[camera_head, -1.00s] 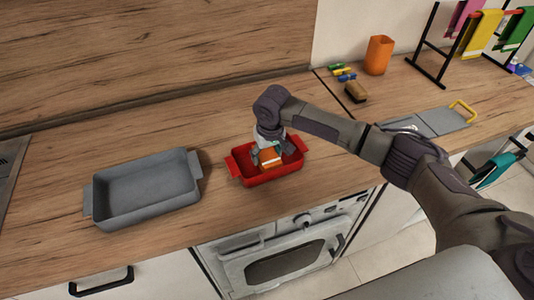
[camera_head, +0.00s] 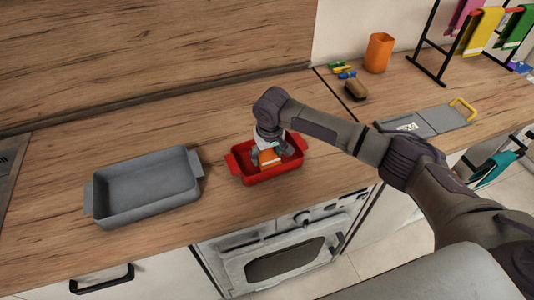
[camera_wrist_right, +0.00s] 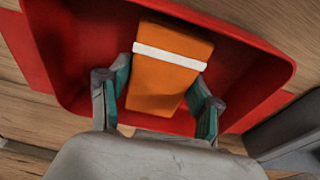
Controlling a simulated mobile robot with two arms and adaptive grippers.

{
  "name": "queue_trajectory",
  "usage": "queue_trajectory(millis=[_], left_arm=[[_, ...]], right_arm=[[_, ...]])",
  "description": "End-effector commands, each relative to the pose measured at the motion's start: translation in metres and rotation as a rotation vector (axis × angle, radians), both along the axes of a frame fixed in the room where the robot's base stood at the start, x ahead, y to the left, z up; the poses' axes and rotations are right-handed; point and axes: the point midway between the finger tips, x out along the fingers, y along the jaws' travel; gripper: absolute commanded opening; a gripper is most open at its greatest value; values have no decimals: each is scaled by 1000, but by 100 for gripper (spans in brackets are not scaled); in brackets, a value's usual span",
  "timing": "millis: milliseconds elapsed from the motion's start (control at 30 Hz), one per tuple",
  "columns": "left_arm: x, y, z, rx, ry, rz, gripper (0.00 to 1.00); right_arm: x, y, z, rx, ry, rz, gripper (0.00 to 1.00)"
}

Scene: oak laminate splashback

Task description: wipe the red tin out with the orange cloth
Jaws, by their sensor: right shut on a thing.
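The red tin (camera_head: 267,177) stands on the wooden worktop, with a handle at each end. My right gripper (camera_head: 267,154) reaches down into the tin and is shut on the folded orange cloth (camera_head: 269,157). In the right wrist view the orange cloth (camera_wrist_right: 165,75), with a white band across it, sits between the two fingers (camera_wrist_right: 160,100). The red tin's wall (camera_wrist_right: 235,45) surrounds it there. The cloth is low inside the tin; whether it touches the floor I cannot tell. My left gripper is not in view.
A grey tin (camera_head: 145,190) stands to the left. Behind on the right are an orange cup (camera_head: 378,53), a brown brush or sponge (camera_head: 355,91), a grey board with a yellow handle (camera_head: 425,121) and a rack of coloured cloths (camera_head: 483,32). An oven (camera_head: 285,258) is below.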

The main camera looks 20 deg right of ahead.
Motion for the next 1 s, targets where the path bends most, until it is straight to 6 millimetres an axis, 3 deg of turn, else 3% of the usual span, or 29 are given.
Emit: queue_trajectory(millis=[1000], left_arm=[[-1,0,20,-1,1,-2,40]], right_arm=[[-5,37,-1,0,1,-1,36]])
